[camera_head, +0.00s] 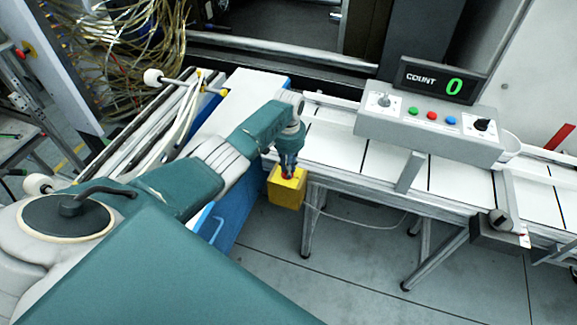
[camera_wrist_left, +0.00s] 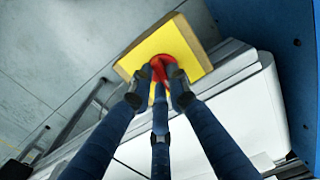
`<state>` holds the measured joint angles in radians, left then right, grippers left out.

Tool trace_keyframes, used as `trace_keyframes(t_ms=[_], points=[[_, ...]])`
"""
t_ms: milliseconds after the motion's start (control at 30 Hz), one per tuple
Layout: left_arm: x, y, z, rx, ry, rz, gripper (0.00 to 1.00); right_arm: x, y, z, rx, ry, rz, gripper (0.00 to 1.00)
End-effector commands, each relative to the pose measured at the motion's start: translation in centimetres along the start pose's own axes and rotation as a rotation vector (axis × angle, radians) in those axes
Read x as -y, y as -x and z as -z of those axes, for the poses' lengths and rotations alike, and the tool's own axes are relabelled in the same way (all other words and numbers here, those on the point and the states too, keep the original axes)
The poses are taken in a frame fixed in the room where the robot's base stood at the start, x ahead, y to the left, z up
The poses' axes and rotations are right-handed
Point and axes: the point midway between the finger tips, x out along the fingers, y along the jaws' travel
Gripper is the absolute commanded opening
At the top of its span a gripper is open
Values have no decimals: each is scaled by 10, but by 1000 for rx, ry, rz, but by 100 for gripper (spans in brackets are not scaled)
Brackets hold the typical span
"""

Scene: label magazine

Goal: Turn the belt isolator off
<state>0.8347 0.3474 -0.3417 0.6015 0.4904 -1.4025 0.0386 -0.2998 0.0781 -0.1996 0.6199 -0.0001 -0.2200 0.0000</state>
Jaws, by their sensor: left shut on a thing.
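The belt isolator is a yellow box (camera_head: 287,192) on the near side of the conveyor, beside the blue side panel. In the left wrist view its yellow face (camera_wrist_left: 178,40) carries a red knob (camera_wrist_left: 161,66). My left gripper (camera_head: 289,172) is at this face, with its fingers closed around the red knob, which they partly hide. The fingers also show in the left wrist view (camera_wrist_left: 158,85). The knob's exact angle is hard to tell. My right gripper is not in view.
A grey control box (camera_head: 430,133) with coloured buttons and a display (camera_head: 437,82) reading COUNT 0 stands over the white belt (camera_head: 345,150). A small dark unit (camera_head: 500,236) hangs at the belt's right front. The floor below is mostly clear between the metal legs.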

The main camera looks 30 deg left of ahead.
Motion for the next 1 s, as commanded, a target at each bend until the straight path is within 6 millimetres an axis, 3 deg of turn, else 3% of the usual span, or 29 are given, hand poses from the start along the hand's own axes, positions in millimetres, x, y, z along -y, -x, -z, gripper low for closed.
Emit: trace_keyframes(t_ms=[300, 767, 800, 900, 1000], points=[[0, 2, 2, -4, 96, 0, 0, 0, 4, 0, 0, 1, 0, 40], [0, 2, 3, -5, 110, 0, 0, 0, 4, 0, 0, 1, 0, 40], [0, 2, 3, -5, 110, 0, 18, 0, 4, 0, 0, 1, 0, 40], [0, 2, 2, -5, 110, 0, 35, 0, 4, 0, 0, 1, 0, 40], [0, 1, 2, -3, 109, 0, 35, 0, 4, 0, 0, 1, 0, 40]])
